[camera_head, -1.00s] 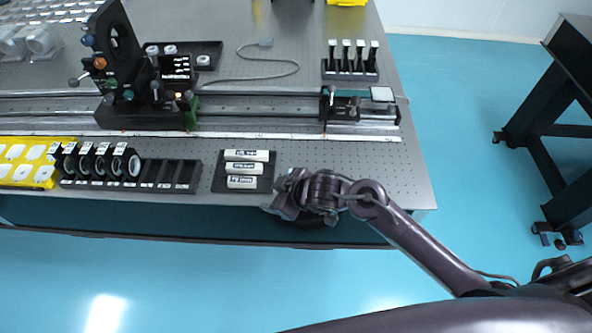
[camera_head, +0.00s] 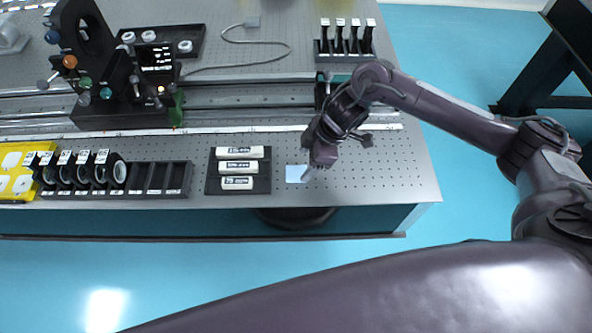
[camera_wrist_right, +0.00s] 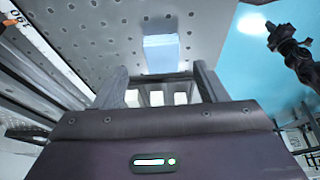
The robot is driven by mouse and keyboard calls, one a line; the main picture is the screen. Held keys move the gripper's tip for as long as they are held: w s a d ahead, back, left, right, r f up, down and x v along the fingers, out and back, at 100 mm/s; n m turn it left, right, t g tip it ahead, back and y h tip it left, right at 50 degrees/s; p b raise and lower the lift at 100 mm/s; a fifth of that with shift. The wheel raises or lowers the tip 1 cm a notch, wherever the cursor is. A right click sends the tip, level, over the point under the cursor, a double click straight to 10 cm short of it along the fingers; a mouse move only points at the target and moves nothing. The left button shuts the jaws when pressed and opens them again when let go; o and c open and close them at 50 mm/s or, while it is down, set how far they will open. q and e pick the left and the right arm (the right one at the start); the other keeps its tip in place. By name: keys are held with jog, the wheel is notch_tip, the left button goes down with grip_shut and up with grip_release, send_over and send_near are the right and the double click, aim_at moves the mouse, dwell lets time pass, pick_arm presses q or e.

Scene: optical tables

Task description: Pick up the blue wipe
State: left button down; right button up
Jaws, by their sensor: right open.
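The blue wipe (camera_head: 296,173) is a small pale-blue square lying flat on the perforated table top, near the front edge and just right of the black holder. It also shows in the right wrist view (camera_wrist_right: 161,52), beyond the fingertips. My right gripper (camera_head: 310,172) is above the table at the wipe's right side and overlaps its edge in the head view. In the wrist view its two fingers (camera_wrist_right: 160,84) are apart with nothing held between them. My left gripper is not in view.
A black holder (camera_head: 210,186) with three white labelled bars stands just left of the wipe. Further left is a black slotted rack (camera_head: 150,192) with round optics. A rail (camera_head: 250,97) with mounts runs behind. The table right of the wipe is clear.

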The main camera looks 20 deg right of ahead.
aim_at(296, 172)
jog(key=x, duration=0.3)
jog(key=shift+s+a+f+p, duration=0.1)
jog(key=shift+a+f+p, duration=0.2)
jog(key=shift+a+p, duration=0.1)
jog(key=shift+a+f, duration=0.1)
jog(key=shift+f, duration=0.15)
jog(key=c, duration=1.1)
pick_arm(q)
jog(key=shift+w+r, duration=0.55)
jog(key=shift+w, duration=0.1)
pick_arm(e)
jog(key=shift+c, duration=0.2)
jog(key=shift+r, duration=0.1)
